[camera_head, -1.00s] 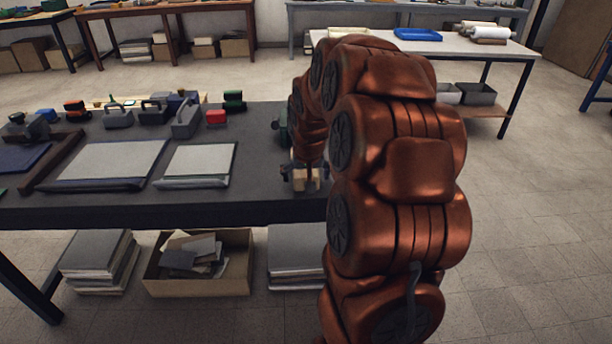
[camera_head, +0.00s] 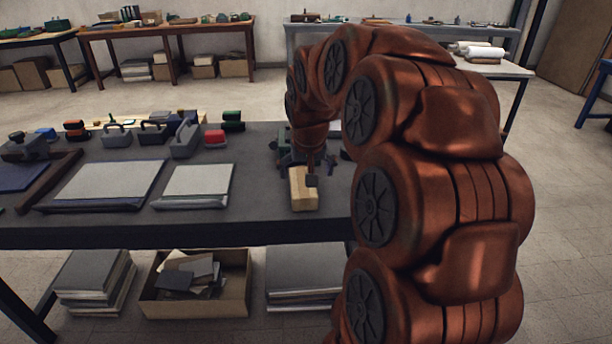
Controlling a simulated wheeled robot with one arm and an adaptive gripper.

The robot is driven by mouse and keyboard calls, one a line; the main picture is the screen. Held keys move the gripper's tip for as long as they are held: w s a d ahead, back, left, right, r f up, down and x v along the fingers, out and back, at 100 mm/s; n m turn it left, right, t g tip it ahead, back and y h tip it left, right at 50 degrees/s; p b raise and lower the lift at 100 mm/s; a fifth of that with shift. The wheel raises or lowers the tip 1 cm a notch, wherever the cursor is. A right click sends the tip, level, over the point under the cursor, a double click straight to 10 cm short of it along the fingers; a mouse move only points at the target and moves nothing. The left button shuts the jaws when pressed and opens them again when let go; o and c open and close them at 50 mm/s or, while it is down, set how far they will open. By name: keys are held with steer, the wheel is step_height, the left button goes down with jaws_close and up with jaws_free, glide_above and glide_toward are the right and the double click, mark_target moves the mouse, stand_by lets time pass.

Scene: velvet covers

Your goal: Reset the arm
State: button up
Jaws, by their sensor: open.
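My arm, copper-coloured, arches over the right end of the dark table (camera_head: 265,208) and bends down at its far end. My gripper (camera_head: 309,168) points down over the table's right part; its dark fingers are small and partly hidden by the wrist. It is open. A light wooden block (camera_head: 303,192) lies on the table just in front of the gripper. I cannot tell whether a finger touches it.
Two pale flat boards (camera_head: 108,184) (camera_head: 196,184) lie left of the block. Several clamps and tools, including a red-topped one (camera_head: 214,137), line the table's back. An open cardboard box (camera_head: 196,294) and stacked boards are underneath. A white table (camera_head: 490,66) stands behind my arm.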

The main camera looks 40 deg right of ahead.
stand_by(0.7)
steer(key=s+a+f+n+g+y, duration=0.1)
steer(key=s+a+f+n+g, duration=0.25)
steer(key=s+a, duration=1)
steer(key=s+a+f+n+g+y, duration=0.25)
steer(key=s+a+f+n, duration=0.2)
steer(key=s+a, duration=0.9)
step_height(320, 180, up, 13)
steer(key=d+m+p, duration=0.1)
steer(key=p, duration=1.1)
steer(key=shift+d+h, duration=0.3)
steer(key=shift+h, duration=0.15)
